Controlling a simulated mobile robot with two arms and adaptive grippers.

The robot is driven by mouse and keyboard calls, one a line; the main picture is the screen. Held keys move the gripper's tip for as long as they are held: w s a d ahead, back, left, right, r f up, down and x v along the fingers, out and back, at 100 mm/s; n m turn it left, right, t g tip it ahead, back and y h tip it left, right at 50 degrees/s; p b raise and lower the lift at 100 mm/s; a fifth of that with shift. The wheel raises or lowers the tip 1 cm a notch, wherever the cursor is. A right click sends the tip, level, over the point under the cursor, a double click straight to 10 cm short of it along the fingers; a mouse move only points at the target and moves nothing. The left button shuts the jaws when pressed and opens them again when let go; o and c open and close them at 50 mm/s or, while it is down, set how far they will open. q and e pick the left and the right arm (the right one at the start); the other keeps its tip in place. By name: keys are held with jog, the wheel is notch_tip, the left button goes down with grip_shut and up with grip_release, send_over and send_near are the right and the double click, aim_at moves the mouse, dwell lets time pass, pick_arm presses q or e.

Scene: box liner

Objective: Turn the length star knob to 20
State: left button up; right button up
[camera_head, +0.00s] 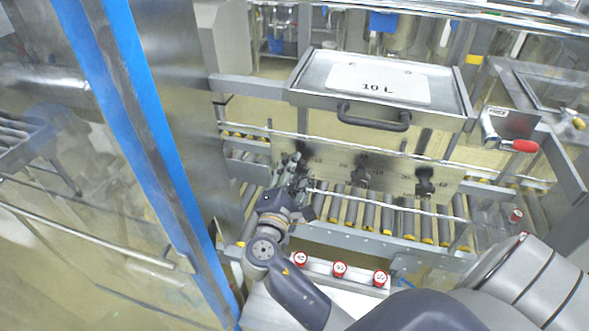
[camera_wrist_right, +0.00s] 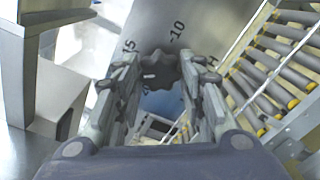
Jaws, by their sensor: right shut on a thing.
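A dark star knob (camera_head: 303,148) sits at the left end of an upright metal plate (camera_head: 325,155) with printed scale marks. In the right wrist view the knob (camera_wrist_right: 158,69) is between the fingertips, with a "-10" mark above it and another mark, partly legible, to its left. My right gripper (camera_head: 294,170) is shut on this knob, one finger on each side. Two more dark star knobs, one in the middle (camera_head: 362,172) and one at the right (camera_head: 425,184), are on the same plate. Which knob sets length cannot be read. My left gripper is not in view.
A metal tray with a "10 L" sheet (camera_head: 378,82) and a black handle (camera_head: 373,120) is above the plate. A red-handled crank (camera_head: 517,145) is at right. Several rollers run below the plate. Red buttons (camera_head: 340,269) line the front. A blue-edged post (camera_head: 150,125) stands left.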

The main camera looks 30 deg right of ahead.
jog(key=n, duration=1.1)
jog(key=shift+s+f, duration=0.1)
jog(key=shift+f, duration=0.1)
jog(key=shift+n, duration=0.5)
jog(key=o, duration=1)
jog(key=shift+o, duration=0.2)
jog(key=v, duration=1.2)
